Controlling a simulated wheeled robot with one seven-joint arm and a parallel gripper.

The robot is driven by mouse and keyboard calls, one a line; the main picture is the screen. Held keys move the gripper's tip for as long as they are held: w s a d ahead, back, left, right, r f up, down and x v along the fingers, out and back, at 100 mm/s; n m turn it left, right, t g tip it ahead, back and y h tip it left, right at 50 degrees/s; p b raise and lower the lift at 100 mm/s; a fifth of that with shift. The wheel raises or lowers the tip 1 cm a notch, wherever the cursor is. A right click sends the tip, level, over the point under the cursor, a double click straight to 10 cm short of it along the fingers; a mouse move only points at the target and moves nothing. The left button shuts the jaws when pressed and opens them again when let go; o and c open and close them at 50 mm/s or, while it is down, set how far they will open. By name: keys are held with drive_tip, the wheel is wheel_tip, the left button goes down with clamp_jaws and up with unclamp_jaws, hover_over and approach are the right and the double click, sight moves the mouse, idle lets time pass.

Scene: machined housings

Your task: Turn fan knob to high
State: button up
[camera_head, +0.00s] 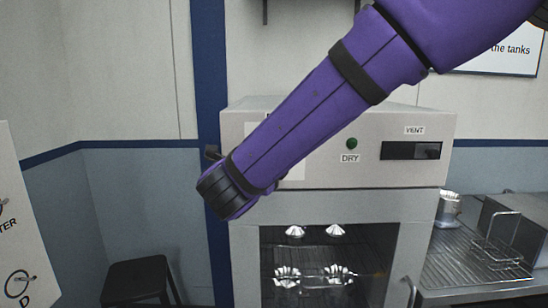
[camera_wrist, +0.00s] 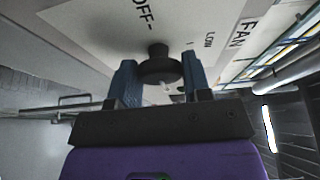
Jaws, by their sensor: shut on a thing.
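The fan knob (camera_wrist: 160,70) is dark and round, on a pale label panel (camera_wrist: 95,20) that reads OFF, LOW and FAN in the wrist view. My gripper (camera_wrist: 159,77) has its two blue fingers on either side of the knob and is shut on it. I cannot tell clearly which mark the knob points to, and no high mark is readable. In the head view my purple arm crosses the front of the drying cabinet (camera_head: 415,172) and hides the knob and most of the label.
The cabinet front also has a green DRY button (camera_head: 352,143) and a dark VENT slot (camera_head: 411,150). Below is a glass door (camera_head: 390,250) with metal parts inside. A black stool (camera_head: 139,275) stands at left. A metal counter (camera_head: 450,280) with a wire rack is at right.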

drive_tip(key=shift+f, duration=0.1)
drive_tip(key=o, duration=0.9)
drive_tip(key=v, duration=1)
drive_tip(key=shift+s, duration=0.4)
drive_tip(key=shift+a, duration=0.15)
